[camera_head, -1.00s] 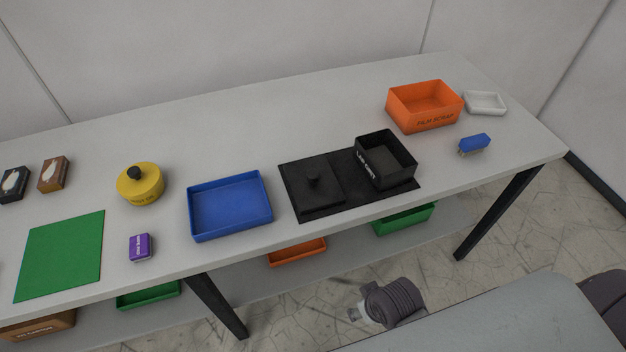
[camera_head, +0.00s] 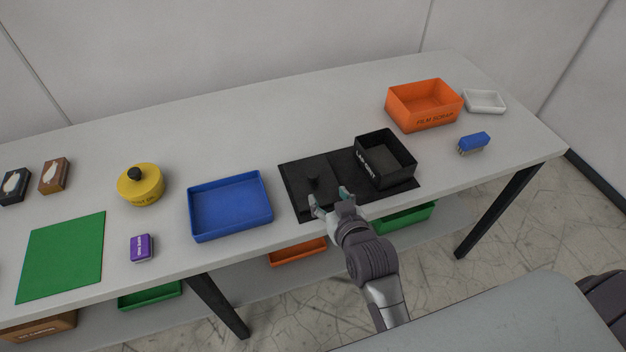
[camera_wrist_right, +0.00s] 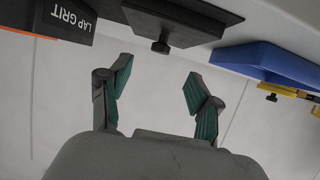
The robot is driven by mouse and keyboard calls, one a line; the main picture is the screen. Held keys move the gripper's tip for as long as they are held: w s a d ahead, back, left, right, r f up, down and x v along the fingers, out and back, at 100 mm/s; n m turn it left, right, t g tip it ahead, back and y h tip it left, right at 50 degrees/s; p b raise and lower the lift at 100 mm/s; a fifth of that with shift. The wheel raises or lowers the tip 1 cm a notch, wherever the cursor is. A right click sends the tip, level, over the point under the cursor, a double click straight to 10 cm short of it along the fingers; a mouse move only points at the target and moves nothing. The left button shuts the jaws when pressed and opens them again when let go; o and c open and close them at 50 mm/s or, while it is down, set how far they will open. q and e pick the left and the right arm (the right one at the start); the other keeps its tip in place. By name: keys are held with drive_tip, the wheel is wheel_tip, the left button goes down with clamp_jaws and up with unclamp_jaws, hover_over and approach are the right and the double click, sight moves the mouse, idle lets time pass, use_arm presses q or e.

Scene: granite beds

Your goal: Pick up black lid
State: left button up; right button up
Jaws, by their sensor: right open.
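The black lid (camera_head: 300,187) lies flat on a black mat (camera_head: 343,165), with a small round knob (camera_head: 313,180) on top. It also shows in the right wrist view (camera_wrist_right: 185,20), with its knob (camera_wrist_right: 160,47) pointing away from the mat. My right gripper (camera_head: 328,199) is open and empty at the lid's front right, apart from the knob; its fingers partly cover the lid's near edge. Both open fingers (camera_wrist_right: 158,82) show in the wrist view, with nothing between them. My left gripper is not in view.
A black LAP GRIT box (camera_head: 398,183) stands on the mat's right side, close to my right gripper. A blue tray (camera_head: 230,236) is to the left. An orange bin (camera_head: 424,118) and a blue brush (camera_head: 473,142) are further right. The table behind the mat is clear.

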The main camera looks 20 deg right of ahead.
sight(315, 177)
drive_tip(key=x, duration=0.6)
drive_tip(key=shift+w+f, duration=0.15)
drive_tip(key=shift+w, duration=0.15)
drive_tip(key=p+x, duration=0.1)
drive_tip(key=x, duration=0.4)
drive_tip(key=shift+a+r+p, duration=0.15)
drive_tip(key=shift+r+p, duration=0.1)
drive_tip(key=shift+p, duration=0.15)
drive_tip(key=shift+w+f, duration=0.15)
drive_tip(key=shift+w, duration=0.1)
drive_tip(key=shift+s, duration=0.1)
drive_tip(key=shift+c, duration=0.4)
clamp_jaws()
